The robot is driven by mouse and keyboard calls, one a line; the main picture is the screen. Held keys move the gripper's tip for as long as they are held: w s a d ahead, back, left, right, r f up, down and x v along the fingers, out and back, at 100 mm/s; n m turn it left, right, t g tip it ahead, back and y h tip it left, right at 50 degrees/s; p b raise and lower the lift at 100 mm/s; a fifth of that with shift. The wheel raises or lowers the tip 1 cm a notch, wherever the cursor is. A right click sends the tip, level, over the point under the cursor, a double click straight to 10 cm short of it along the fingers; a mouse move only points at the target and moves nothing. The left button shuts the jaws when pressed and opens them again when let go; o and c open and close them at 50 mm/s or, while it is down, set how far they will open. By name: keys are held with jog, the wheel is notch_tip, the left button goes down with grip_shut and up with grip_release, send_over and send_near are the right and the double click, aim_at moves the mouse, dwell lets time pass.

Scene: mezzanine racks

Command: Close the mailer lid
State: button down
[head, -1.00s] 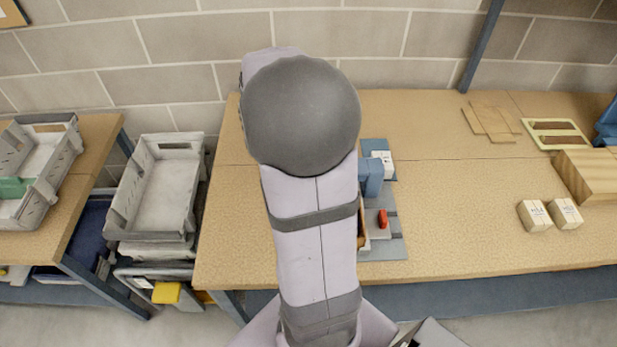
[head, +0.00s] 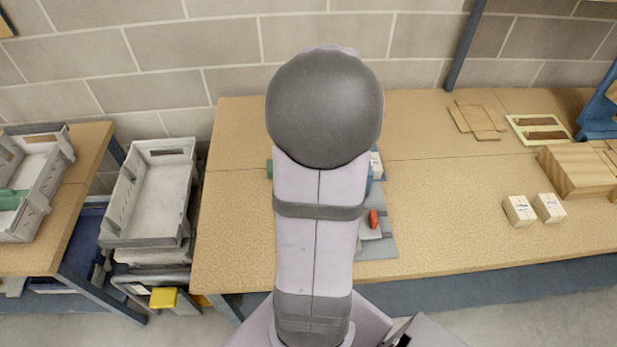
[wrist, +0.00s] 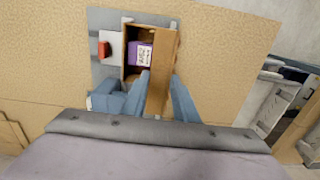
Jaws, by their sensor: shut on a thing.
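In the wrist view the brown cardboard mailer (wrist: 131,34) is open on a grey plate (wrist: 103,18). A purple item (wrist: 134,52) with a white printed label lies inside. The mailer's lid (wrist: 165,50) extends along the box's right side, not covering the opening. My gripper (wrist: 161,78) has its blue fingers on either side of the lid and is shut on it. The lid's exact tilt is hard to tell. In the head view my arm hides the mailer and the gripper; only part of the grey plate (head: 379,246) shows.
A red part (wrist: 104,49) sits on a pale block beside the mailer; it also shows in the head view (head: 373,218). Two small cartons (head: 534,209) and a wooden block (head: 575,172) stand further right. A grey crate (head: 150,195) is left of the bench. The bench between is clear.

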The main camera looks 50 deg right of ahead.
jog(key=s+d+f+t+y+b, duration=0.3)
jog(key=s+d+f+t+y, duration=0.2)
jog(key=s+d, duration=0.2)
jog(key=shift+s+d+f, duration=0.15)
jog(key=shift+s+f, duration=0.05)
jog(key=shift+f, duration=0.2)
jog(key=c, duration=2.1)
grip_release()
jog(key=shift+w+r, duration=0.1)
jog(key=shift+r, duration=0.1)
jog(key=o, duration=0.6)
jog(key=b+v, duration=0.2)
jog(key=v, duration=0.5)
jog(key=shift+r+b, duration=0.15)
jog(key=shift+b, duration=0.2)
